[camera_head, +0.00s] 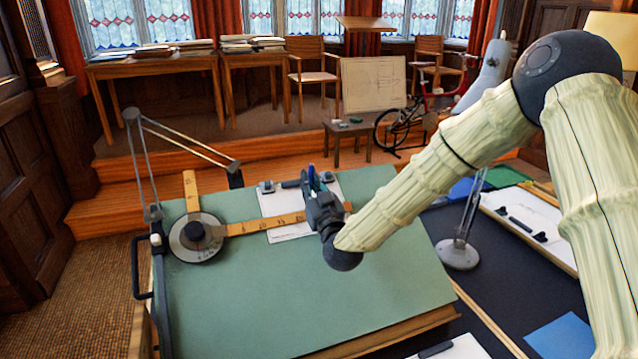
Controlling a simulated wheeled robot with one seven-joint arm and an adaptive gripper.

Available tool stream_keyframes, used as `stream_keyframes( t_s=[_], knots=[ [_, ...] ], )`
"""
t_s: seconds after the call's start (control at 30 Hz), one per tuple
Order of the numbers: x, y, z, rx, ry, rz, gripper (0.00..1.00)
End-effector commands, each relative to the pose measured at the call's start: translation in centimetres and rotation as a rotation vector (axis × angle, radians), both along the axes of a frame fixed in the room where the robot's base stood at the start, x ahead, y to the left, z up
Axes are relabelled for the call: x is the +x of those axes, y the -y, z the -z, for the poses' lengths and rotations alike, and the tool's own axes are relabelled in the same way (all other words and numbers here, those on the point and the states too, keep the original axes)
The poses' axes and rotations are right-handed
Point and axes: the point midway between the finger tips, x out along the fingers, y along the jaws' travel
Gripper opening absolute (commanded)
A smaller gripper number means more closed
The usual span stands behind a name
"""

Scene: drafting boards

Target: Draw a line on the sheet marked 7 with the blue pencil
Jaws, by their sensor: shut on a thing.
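My gripper (318,190) is over the upper middle of the tilted green drafting board (240,305). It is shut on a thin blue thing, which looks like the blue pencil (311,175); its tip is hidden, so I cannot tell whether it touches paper. A white sheet (275,203) lies on the board beneath and beside the gripper, partly covered by the gripper and a yellow ruler (265,223). Other white sheets are on the right (535,208) and at the bottom edge (465,349). I cannot read a 7 on any sheet.
The ruler joins a round drafting-machine head (196,236) with linked arms on the board's left. Dark clips (266,187) sit at the sheet's top edge. A lamp base (458,254) stands on the dark table to the right, near a blue sheet (562,338). The board's lower part is clear.

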Motion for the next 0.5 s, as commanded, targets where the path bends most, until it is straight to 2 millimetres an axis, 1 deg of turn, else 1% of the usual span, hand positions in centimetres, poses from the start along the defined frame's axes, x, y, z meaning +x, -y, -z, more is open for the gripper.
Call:
stream_keyframes(
  t_s=[0.03,0.5],
  knots=[
    [-0.2,-0.5,0.1,0.000,0.000,-0.001,0.00],
    [-1.8,-4.4,0.0,-0.001,0.000,-0.001,0.00]
  ],
)
